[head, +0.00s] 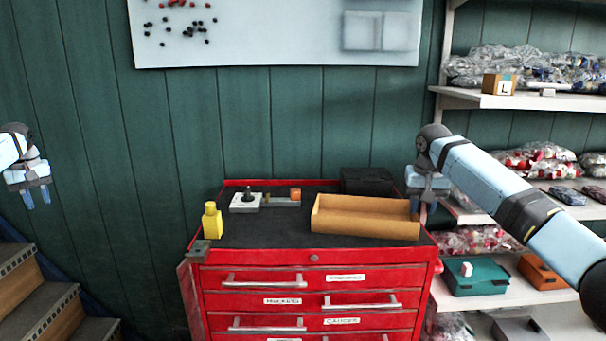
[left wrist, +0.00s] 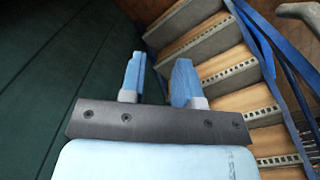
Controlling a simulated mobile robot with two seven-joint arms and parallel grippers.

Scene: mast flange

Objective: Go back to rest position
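My left gripper (head: 37,199) hangs in the air at the far left of the head view, pointing down, well away from the red cabinet. In the left wrist view its two blue fingers (left wrist: 160,85) stand apart with nothing between them. My right gripper (head: 424,207) points down beside the right end of the wooden tray (head: 365,228), over the right edge of the red tool cabinet (head: 312,277). Its fingers look spread, with no object visible between them. I cannot tell whether it touches the tray.
On the cabinet's black top stand a yellow bottle (head: 211,221), a grey plate with a dark knob (head: 247,201), an orange block (head: 295,194) and a black box (head: 367,181). Shelves with bags and bins (head: 476,276) stand at the right. Stairs (head: 40,300) rise at the left.

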